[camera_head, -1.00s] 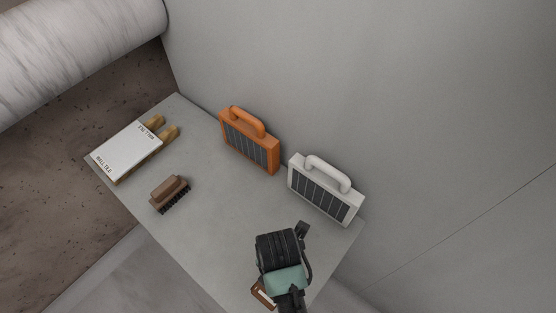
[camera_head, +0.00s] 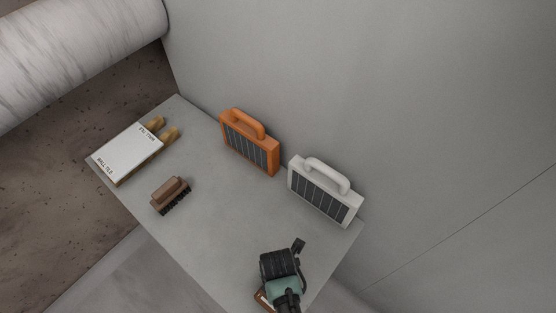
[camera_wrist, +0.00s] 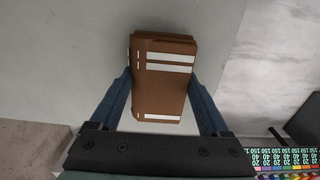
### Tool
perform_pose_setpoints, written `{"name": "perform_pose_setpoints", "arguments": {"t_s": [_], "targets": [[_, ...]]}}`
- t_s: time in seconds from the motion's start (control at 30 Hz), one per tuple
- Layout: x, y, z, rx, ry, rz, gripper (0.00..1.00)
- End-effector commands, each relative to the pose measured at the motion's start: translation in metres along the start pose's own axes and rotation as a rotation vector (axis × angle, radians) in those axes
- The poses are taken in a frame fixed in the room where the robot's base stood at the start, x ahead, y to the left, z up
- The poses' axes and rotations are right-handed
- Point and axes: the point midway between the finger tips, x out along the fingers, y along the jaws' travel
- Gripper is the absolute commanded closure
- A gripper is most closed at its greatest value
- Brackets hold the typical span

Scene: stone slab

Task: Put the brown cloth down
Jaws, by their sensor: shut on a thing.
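The brown cloth (camera_wrist: 162,90) is folded, with white stripes, and sits between the two fingers of my gripper (camera_wrist: 163,85) in the wrist view. My gripper is shut on it, one finger against each side. In the head view my gripper (camera_head: 268,295) is over the near right end of the stone slab (camera_head: 215,240). Only a small brown and white edge of the cloth (camera_head: 263,300) shows there, the rest hidden by my gripper. I cannot tell whether the cloth touches the slab.
A brown brush (camera_head: 170,194) lies on the slab's left part, near a white tile box (camera_head: 127,152) on wooden blocks. An orange lamp (camera_head: 250,143) and a white lamp (camera_head: 324,190) stand along the wall. The slab's middle is clear. Coloured labelled items (camera_wrist: 290,160) show at the wrist view's lower right.

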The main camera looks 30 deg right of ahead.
Motion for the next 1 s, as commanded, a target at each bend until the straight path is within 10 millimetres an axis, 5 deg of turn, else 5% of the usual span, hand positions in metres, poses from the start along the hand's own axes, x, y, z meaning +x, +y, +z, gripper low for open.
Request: {"name": "perform_pose_setpoints", "arguments": {"t_s": [0.6,0.63,0.73,1.0], "targets": [[0.013,0.0,0.0,0.0,0.0,0.001,1.0],[0.013,0.0,0.0,0.0,0.0,0.0,0.18],[0.014,-0.001,-0.001,0.0,0.001,-0.001,0.0],[0.016,-0.004,-0.001,0.0,0.001,-0.007,0.0]]}}
